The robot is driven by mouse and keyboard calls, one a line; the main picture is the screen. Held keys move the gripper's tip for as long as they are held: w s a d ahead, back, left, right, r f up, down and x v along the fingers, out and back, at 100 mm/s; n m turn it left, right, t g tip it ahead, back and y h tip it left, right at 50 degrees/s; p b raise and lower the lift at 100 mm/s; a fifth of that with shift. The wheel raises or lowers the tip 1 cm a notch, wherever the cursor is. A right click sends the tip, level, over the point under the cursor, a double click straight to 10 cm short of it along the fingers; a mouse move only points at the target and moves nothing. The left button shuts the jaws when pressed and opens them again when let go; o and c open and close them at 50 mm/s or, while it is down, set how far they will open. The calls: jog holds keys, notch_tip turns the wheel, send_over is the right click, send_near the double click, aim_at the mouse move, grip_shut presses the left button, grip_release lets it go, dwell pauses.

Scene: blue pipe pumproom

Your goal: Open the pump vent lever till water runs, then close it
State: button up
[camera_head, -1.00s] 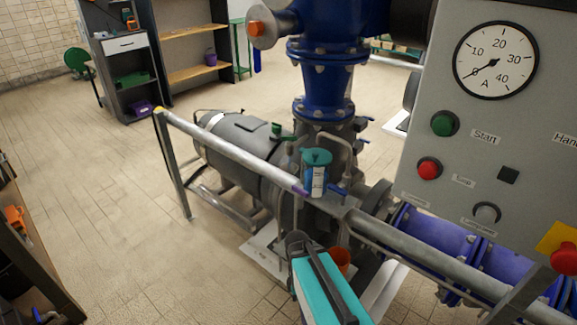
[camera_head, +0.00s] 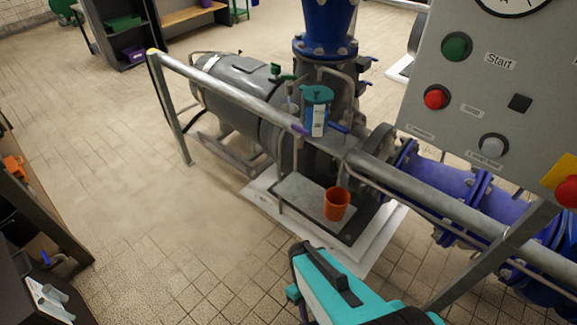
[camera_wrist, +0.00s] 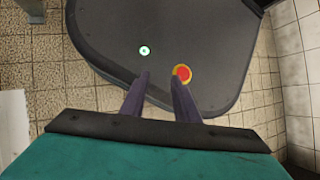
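The pump (camera_head: 240,82) is a grey cylindrical unit in the middle of the head view. A small blue lever (camera_head: 338,128) shows on the pipework beside a blue can with a teal lid (camera_head: 317,108). A green handle (camera_head: 281,75) sits on top further left. I cannot tell for certain which is the vent lever. No running water is visible. My gripper (camera_wrist: 163,78) is open and empty in the wrist view, with its two dark fingers apart. It is away from the pump fittings. Its fingers cannot be made out in the head view.
A grey handrail (camera_head: 226,90) runs in front of the pump. An orange cup (camera_head: 336,204) stands on the pump's base plate (camera_head: 303,189). A control panel (camera_head: 483,95) with buttons is at the right, above blue pipes (camera_head: 440,178). The tiled floor at left centre is clear.

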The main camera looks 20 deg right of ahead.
jog(key=w+m, duration=0.1)
jog(key=w+f+m+t, duration=0.1)
jog(key=m, duration=0.1)
jog(key=w+m, duration=0.1)
jog(key=shift+a+f+m+t, duration=0.15)
jog(key=shift+f+m+t, duration=0.15)
jog(key=shift+f, duration=0.05)
jog(key=shift+o, duration=0.4)
